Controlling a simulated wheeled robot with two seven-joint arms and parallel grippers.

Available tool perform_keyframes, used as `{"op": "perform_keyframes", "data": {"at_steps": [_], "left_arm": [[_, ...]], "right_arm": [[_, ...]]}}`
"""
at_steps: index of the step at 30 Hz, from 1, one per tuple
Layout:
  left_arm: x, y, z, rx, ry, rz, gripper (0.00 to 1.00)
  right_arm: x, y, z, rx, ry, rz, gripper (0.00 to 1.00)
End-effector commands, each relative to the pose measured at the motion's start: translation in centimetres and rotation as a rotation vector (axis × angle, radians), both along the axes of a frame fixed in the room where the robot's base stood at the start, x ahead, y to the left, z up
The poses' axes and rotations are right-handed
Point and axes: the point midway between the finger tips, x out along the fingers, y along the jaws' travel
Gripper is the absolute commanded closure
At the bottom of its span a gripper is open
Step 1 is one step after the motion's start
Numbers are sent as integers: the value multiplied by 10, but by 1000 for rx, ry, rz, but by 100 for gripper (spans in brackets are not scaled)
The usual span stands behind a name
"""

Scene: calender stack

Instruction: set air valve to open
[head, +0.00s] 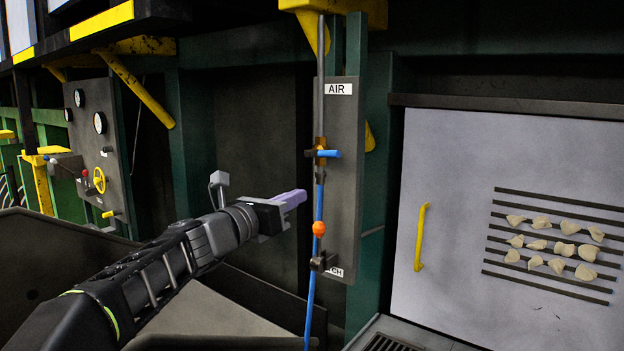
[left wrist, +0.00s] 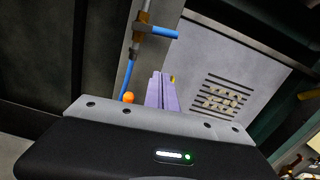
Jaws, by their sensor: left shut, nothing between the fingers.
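The air valve's blue handle (head: 328,154) sticks out sideways from an orange-brown fitting (head: 320,143) on a vertical pipe, under the AIR label (head: 340,89). In the left wrist view the blue handle (left wrist: 162,32) points right, across the pipe. My left gripper (head: 300,196) is shut and empty, below and left of the handle, apart from it in the picture. Its lilac fingers also show in the left wrist view (left wrist: 161,92), below the handle. My right gripper is in neither view.
A blue hose (head: 311,300) runs down from the valve past an orange ball (head: 319,228) and a dark lower fitting (head: 321,263). A grey door (head: 450,200) with a yellow handle (head: 420,237) stands right. A gauge panel (head: 100,150) with a yellow handwheel is left.

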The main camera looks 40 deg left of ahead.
Motion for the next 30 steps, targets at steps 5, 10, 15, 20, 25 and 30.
{"op": "perform_keyframes", "data": {"at_steps": [5,10,15,20,25,30], "left_arm": [[16,0,1,0,2,-1,100],[45,1,3,0,2,-1,100],[80,2,5,0,3,-2,100],[100,4,23,4,-1,-1,100],[104,6,41,2,-1,0,100],[105,6,44,2,1,0,100]], "right_arm": [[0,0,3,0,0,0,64],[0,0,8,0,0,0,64],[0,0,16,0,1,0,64],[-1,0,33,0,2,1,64],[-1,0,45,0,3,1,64],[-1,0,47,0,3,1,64]]}}
